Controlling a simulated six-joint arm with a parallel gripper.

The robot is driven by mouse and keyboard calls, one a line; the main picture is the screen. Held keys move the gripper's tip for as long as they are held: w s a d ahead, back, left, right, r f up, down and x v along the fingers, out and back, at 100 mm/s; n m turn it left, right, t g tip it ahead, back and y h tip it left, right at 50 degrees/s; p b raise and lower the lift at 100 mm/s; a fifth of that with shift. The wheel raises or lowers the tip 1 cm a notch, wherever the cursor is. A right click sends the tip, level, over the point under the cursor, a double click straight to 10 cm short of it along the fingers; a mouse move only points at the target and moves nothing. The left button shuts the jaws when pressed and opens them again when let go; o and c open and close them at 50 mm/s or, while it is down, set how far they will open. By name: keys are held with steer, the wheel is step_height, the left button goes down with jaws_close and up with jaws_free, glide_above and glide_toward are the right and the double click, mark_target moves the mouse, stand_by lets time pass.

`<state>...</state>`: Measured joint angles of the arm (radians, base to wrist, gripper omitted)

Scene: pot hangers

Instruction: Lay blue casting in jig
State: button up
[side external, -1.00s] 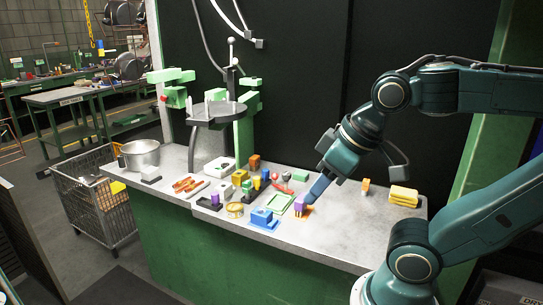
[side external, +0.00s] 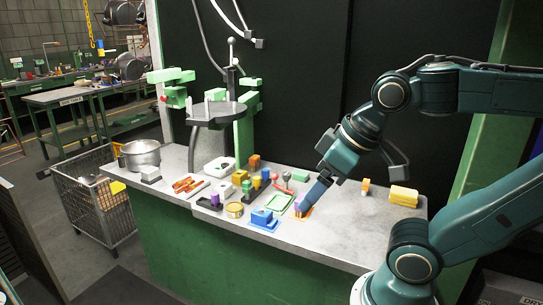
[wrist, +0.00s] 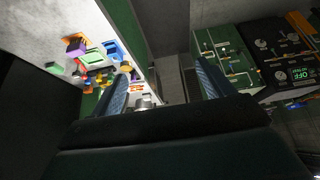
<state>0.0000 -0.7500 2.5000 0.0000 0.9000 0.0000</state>
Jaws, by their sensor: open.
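A blue block (side external: 261,215), the likeliest blue casting, sits on a flat blue plate (side external: 269,226) near the bench's front edge. I cannot tell which fixture is the jig. My gripper (side external: 308,204) points down and left over the bench, right of the blue block and apart from it. Its tip overlaps a purple piece (side external: 299,200) on an orange base in the side view; contact cannot be told. In the wrist view its two blue fingers (wrist: 161,84) stand wide apart with nothing between them. A blue piece (wrist: 111,49) shows there left of the fingers.
A green tray (side external: 279,203) lies behind the blue plate. Several coloured blocks, a round tin (side external: 235,210) and a pot (side external: 141,154) stand to the left. The bench front right of the orange base is clear.

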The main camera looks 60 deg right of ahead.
steer(key=shift+w, duration=0.1)
steer(key=w+d+n+g, duration=0.2)
steer(key=w+d+n, duration=0.25)
steer(key=w, duration=0.25)
steer(key=w+d+n+g, duration=0.1)
steer(key=w+d+n, duration=0.35)
steer(key=w, duration=0.35)
steer(key=w+d+f+n+g, duration=0.2)
steer(key=w+d+f+n, duration=0.7)
steer(key=d+f, duration=0.2)
steer(key=shift+d+f+g, duration=0.3)
steer(key=shift+d+f, duration=0.1)
steer(key=shift+f, duration=0.55)
steer(key=shift+f, duration=0.1)
glide_above(264, 218)
steer(key=w+d, duration=0.2)
steer(key=shift+a+f, duration=0.1)
steer(key=shift+f, duration=4.1)
